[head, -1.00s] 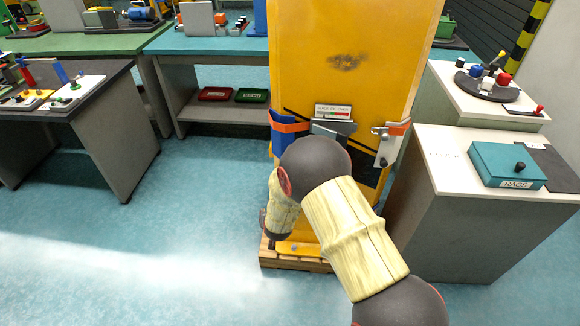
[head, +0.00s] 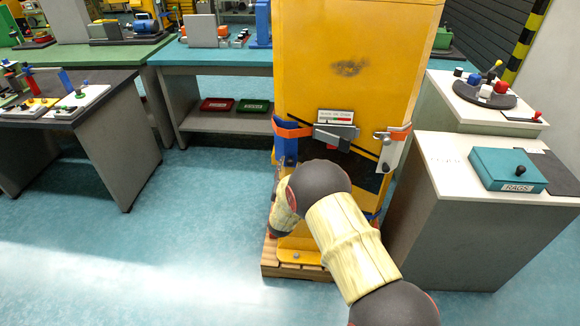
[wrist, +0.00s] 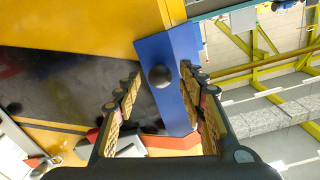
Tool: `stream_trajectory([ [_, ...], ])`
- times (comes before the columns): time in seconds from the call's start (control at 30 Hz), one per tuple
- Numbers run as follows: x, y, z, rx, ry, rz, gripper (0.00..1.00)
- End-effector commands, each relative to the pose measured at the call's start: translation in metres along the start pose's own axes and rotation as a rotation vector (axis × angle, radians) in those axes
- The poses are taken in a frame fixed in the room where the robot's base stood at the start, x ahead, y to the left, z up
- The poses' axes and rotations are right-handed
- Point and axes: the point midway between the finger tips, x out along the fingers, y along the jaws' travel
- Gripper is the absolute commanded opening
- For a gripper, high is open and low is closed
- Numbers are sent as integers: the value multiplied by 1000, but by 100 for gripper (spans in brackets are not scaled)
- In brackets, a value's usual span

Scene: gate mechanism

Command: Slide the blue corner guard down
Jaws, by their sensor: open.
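The blue corner guard (head: 287,146) stands upright at the left front edge of the yellow cabinet (head: 345,60), with an orange strap (head: 293,131) across it. In the wrist view the blue guard (wrist: 180,95) fills the middle and has a round black knob (wrist: 160,76). My gripper (wrist: 161,84) is open, with one finger on each side of the knob in that view. I cannot tell whether either finger touches it. In the head view my arm hides most of the gripper and the area below the guard.
A grey latch piece (head: 335,134) sits below a label on the cabinet front. A metal handle with an orange band (head: 390,145) is at the right edge. The cabinet stands on a wooden pallet (head: 290,271). A grey cabinet (head: 450,220) is close at right; floor is clear at left.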

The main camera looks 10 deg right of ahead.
Motion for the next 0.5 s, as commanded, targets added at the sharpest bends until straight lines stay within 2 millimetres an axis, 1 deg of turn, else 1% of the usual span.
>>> stream_trajectory([
  [0.03, 8, 1, 2, 1, 1, 1, 41],
  [0.1, 15, 1, 1, 1, 1, 0, 41],
  [0.2, 21, 0, 1, 1, -1, 0, 41],
  [0.5, 24, 0, 0, 0, -1, -1, 41],
])
